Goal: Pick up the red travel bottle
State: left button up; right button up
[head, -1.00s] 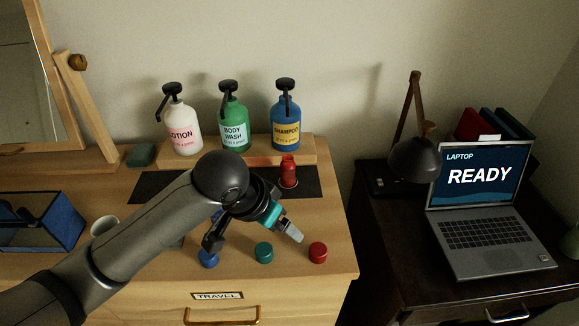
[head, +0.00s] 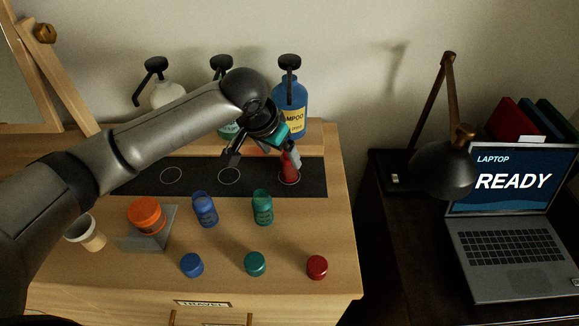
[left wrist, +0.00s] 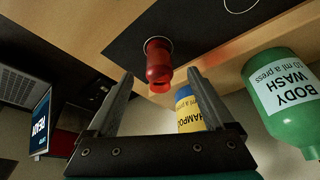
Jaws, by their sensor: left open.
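The red travel bottle (head: 289,172) stands upright on the rightmost circle of the black mat (head: 200,187) in the head view, partly hidden by my left gripper. In the left wrist view the red bottle (left wrist: 158,62) shows just beyond the fingertips, roughly midway between them. My left gripper (head: 264,160) is open, with its fingers close to the red bottle; the fingers also show in the left wrist view (left wrist: 160,85). Nothing is between the finger pads that I can make out. My right gripper is not in view.
Blue (head: 205,209) and green (head: 262,207) travel bottles stand in front of the mat. Blue, green and red caps lie nearer the front edge. Large pump bottles, including blue shampoo (head: 289,107), stand behind.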

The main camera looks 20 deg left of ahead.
aim_at(286, 159)
pick_arm(q)
jog(key=shift+w+f, duration=0.25)
jog(key=shift+f, duration=0.35)
jog(key=shift+w+d+f, duration=0.15)
jog(key=shift+w+f, duration=0.05)
jog(key=shift+f, duration=0.15)
jog(key=b+x, duration=0.1)
jog(key=x, duration=0.1)
jog(key=b+x, duration=0.1)
jog(key=x, duration=0.2)
jog(key=shift+w+d+r, duration=0.15)
jog(key=shift+w, duration=0.05)
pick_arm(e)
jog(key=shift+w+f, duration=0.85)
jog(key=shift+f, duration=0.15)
pick_arm(q)
grip_shut()
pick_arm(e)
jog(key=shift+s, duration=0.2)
pick_arm(q)
jog(key=shift+r, duration=0.1)
